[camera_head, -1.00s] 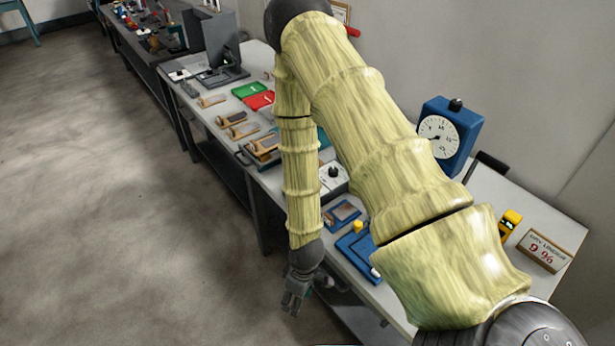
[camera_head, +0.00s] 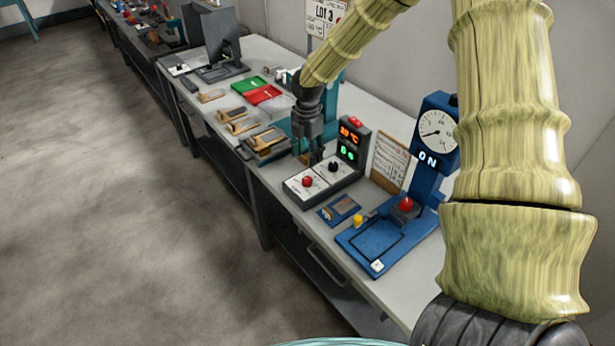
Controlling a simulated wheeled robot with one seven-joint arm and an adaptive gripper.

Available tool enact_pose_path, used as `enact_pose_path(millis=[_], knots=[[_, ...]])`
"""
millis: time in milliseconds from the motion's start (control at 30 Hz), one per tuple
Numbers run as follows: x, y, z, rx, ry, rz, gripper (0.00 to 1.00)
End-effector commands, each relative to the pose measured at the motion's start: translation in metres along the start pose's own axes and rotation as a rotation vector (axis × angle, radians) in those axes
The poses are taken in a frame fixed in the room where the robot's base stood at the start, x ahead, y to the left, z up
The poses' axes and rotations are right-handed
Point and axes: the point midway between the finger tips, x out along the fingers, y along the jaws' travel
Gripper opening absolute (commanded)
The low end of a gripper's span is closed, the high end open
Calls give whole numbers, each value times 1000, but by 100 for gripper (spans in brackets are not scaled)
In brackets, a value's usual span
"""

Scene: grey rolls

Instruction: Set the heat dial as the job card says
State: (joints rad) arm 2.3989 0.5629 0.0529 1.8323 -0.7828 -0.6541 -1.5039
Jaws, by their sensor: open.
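A white-topped control box (camera_head: 318,188) stands on the bench with a red knob (camera_head: 307,181) at its left and a black knob (camera_head: 333,167) at its right. I cannot read their labels, so I cannot tell which is the heat dial. An upright display (camera_head: 351,144) behind them shows an orange number with °C and green digits, too small to read surely. My gripper (camera_head: 316,158) is open and empty, pointing down just above and behind the knobs; contact cannot be told. A card reading "LOT 3" (camera_head: 325,14) hangs on the wall, partly hidden by my arm.
A blue press (camera_head: 375,240) with a round gauge (camera_head: 437,130) and the word ON stands to the right. A printed sheet (camera_head: 390,160) leans behind. Brushes, red and green trays (camera_head: 263,95) lie left. My arm hides the bench's right end.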

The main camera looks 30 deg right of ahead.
Motion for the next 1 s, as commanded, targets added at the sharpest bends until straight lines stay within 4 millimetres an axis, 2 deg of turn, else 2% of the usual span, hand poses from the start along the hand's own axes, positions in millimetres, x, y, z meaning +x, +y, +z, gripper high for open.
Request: enact_pose_path(millis=[700, 1000], knots=[[77, -1, -2, 1, 1, -3, 53], [100, 0, -2, 2, 1, -1, 53]])
